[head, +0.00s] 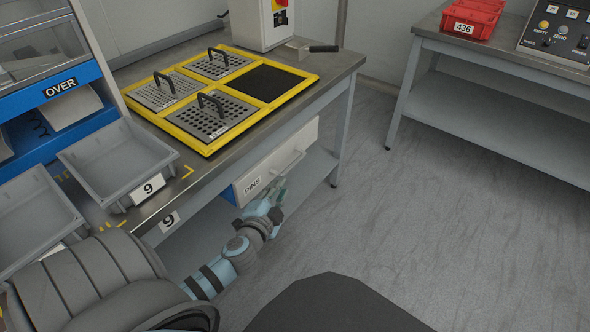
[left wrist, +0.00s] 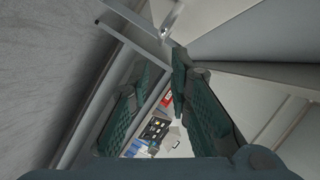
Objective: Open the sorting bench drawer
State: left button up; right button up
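The sorting bench (head: 345,62) has a drawer with a pale front (head: 275,160) under its top, labelled PINS. The drawer looks shut, with no clear gap around its front. Its bar handle (head: 291,164) runs along the front's right part. My left gripper (head: 279,191) is at the drawer front, just below and beside the handle. In the left wrist view its two dark green fingers (left wrist: 160,98) stand apart, so it is open. A thin grey bar shows between them there; I cannot tell whether the fingers touch it. My right gripper is not in view.
A yellow-framed tray (head: 310,77) with perforated plates lies on the bench. Grey bins (head: 75,160) stand at the left by a blue rack (head: 45,102). Another bench (head: 425,45) with a red bin (head: 470,18) stands right. The floor between is clear.

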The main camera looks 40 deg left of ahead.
aim_at(293, 167)
pick_arm(q)
jog(key=b+x, duration=0.3)
jog(key=x, duration=1)
jog(key=shift+w+a, duration=0.1)
jog(key=shift+w, duration=0.3)
grip_shut()
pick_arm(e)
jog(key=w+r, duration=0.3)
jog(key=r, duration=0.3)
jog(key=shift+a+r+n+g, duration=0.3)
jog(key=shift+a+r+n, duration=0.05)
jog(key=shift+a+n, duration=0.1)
